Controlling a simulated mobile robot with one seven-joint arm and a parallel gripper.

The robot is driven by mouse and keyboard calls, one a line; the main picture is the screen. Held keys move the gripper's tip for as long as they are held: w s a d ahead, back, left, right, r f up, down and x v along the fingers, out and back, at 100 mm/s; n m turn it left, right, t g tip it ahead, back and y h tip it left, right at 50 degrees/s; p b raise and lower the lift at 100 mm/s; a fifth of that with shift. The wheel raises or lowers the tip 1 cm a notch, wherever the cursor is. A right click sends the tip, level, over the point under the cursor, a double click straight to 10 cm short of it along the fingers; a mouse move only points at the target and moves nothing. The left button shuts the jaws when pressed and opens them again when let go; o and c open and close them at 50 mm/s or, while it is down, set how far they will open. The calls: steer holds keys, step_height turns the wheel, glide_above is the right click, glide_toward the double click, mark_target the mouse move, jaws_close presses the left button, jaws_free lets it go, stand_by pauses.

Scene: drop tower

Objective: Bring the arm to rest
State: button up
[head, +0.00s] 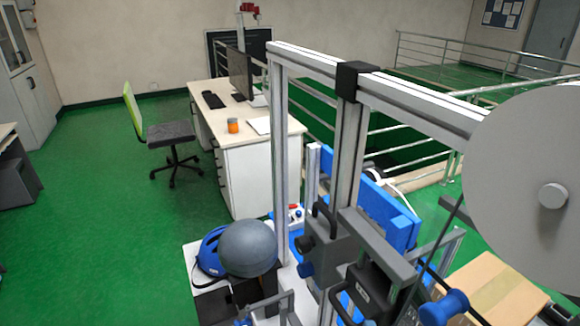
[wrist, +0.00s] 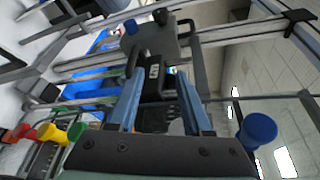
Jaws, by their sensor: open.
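My gripper (wrist: 160,76) shows in the wrist view, its two long blue-grey fingers apart and pointing at the drop tower. A black handle-like part with a small pale label (wrist: 153,72) shows between the fingertips. I cannot tell whether the fingers touch it, and nothing is clearly gripped. In the head view the drop tower is a metal frame (head: 281,130) with a grey block (head: 330,240) bearing black handles and knobs. I cannot make out my gripper in the head view.
A grey ball (head: 248,248) and a blue helmet (head: 210,255) sit left of the tower. A large pale disc (head: 525,150) and a cardboard box (head: 495,290) are at right. A desk (head: 262,155) and chair (head: 168,132) stand behind. Green floor (head: 90,230) at left is clear.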

steer(key=w+a+r+n+t, duration=0.2)
steer(key=w+r+n, duration=0.15)
steer(key=r, duration=0.45)
steer(key=w+a+r+n+t, duration=0.1)
steer(key=w+a+r+n, duration=0.1)
steer(key=r+n, duration=0.4)
steer(key=w+a+r+n+t, duration=0.2)
steer(key=r+n, duration=0.1)
steer(key=r, duration=0.6)
steer(key=s+a+r+n+t, duration=0.2)
steer(key=r+n, duration=0.1)
steer(key=r, duration=0.4)
steer(key=s+a+r+n+t+b, duration=0.1)
steer(key=s+a+r+n+t, duration=0.1)
steer(key=r, duration=0.6)
steer(key=s+a+r+n+t, duration=0.2)
steer(key=s+r+n, duration=0.1)
steer(key=r, duration=0.4)
steer(key=shift+s+a+r+n+h, duration=0.15)
steer(key=shift+s+r+n+h, duration=0.25)
steer(key=shift+s, duration=0.25)
steer(key=shift+f, duration=0.15)
